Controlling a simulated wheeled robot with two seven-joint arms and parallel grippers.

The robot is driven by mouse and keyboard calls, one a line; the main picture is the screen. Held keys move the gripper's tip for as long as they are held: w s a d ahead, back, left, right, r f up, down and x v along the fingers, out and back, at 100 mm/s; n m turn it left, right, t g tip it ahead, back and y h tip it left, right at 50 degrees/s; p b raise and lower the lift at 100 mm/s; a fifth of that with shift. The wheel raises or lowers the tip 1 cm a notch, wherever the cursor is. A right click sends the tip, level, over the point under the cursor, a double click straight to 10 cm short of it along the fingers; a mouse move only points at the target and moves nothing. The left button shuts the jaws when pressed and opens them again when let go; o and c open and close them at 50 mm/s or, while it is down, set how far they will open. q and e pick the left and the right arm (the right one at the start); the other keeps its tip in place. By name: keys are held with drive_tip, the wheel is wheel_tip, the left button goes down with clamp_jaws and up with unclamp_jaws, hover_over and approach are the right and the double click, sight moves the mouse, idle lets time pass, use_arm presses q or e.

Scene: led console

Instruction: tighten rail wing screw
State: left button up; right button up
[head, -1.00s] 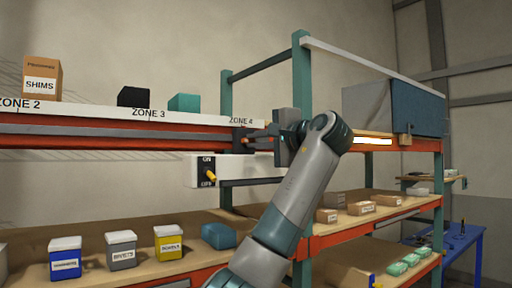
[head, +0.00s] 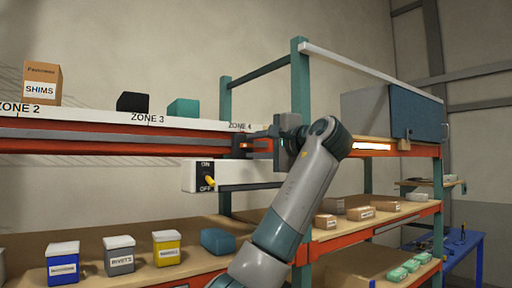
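The rail (head: 100,137) runs along the orange beam under the zone labels. A small dark block with an orange part (head: 241,145) sits at the rail's right end, below the ZONE 4 label. I cannot make out the wing screw's shape there. My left gripper (head: 254,143) points left, with its fingertips at this block. The fingers are small and partly merge with the block, so their opening and any contact are unclear. My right gripper is not in view.
A white switch box (head: 195,176) with a yellow lever, marked ON and OFF, hangs just below the rail. A green upright post (head: 300,80) stands right behind my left gripper. Labelled bins, including a yellow one (head: 167,250), stand on the lower shelf. A lit strip (head: 371,147) is at right.

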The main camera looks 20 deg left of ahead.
use_arm(q)
drive_tip(key=shift+s+d, duration=0.1)
drive_tip(key=shift+s, duration=0.05)
drive_tip(key=shift+s+d+f+b, duration=0.1)
drive_tip(key=shift+s+d+b, duration=0.1)
drive_tip(key=shift+b, duration=0.15)
drive_tip(key=b+v, duration=0.6)
drive_tip(key=v, duration=1)
drive_tip(key=shift+d+b, duration=0.3)
drive_tip(key=shift+b, duration=0.1)
drive_tip(key=shift+s, duration=0.1)
